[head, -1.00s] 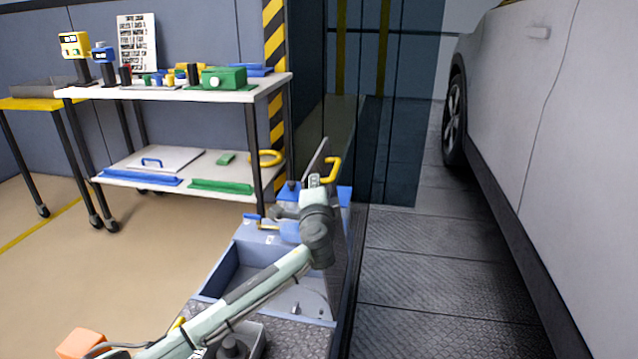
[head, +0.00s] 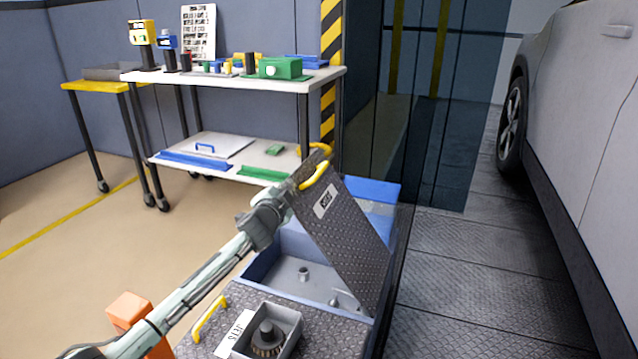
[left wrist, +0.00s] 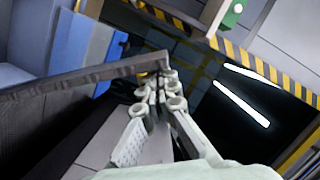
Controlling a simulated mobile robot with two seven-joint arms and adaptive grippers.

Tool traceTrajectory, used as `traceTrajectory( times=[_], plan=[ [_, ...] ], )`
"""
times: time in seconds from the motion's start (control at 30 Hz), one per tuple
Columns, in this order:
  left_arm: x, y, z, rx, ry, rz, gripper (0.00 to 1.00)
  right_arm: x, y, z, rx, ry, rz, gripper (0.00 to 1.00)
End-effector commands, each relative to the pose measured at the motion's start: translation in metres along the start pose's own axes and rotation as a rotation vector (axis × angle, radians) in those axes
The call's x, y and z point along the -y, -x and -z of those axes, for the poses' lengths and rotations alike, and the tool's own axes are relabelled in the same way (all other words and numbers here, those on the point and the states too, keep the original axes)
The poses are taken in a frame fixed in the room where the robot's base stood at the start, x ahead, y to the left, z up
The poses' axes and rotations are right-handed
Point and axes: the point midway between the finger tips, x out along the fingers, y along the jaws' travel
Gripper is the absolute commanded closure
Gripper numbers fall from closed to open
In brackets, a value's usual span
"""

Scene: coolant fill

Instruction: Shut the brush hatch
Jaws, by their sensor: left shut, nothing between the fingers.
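The hatch lid (head: 345,245) is a dark tread-plate panel with a yellow handle (head: 314,176) and a white label too small to read. It is partly open, leaning left over an open grey compartment (head: 292,275) with small fittings inside. My left gripper (head: 284,196) is at the lid's upper left edge in the head view, its fingertips partly hidden there. In the left wrist view the shut, empty fingers (left wrist: 163,80) reach the edge of a dark panel (left wrist: 85,78), seemingly the lid; I cannot tell if they touch. My right gripper is not in view.
A closed tread-plate cover (head: 215,308) with a yellow handle and a grey tray (head: 268,335) holding a round dark part lies in front. An orange block (head: 130,308) is at left. A shelf cart (head: 235,77) stands behind; a car (head: 575,120) is at right.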

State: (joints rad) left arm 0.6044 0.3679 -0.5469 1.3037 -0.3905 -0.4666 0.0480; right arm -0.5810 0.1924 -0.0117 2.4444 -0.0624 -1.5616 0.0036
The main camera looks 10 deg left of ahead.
Motion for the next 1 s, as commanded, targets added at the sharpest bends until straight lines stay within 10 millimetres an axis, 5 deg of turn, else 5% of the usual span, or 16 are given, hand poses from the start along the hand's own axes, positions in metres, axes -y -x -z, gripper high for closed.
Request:
traceTrajectory(
  times=[0.1, 0.33, 1.0],
  plan=[
    [-0.001, -0.008, -0.034, 0.004, 0.064, -0.016, 1.00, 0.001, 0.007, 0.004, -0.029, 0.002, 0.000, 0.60],
    [-0.002, -0.017, -0.069, 0.002, 0.145, -0.037, 1.00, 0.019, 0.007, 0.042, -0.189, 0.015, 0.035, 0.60],
    [-0.003, -0.020, -0.078, 0.000, 0.171, -0.044, 1.00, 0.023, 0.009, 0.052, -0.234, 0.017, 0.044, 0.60]
  ],
)
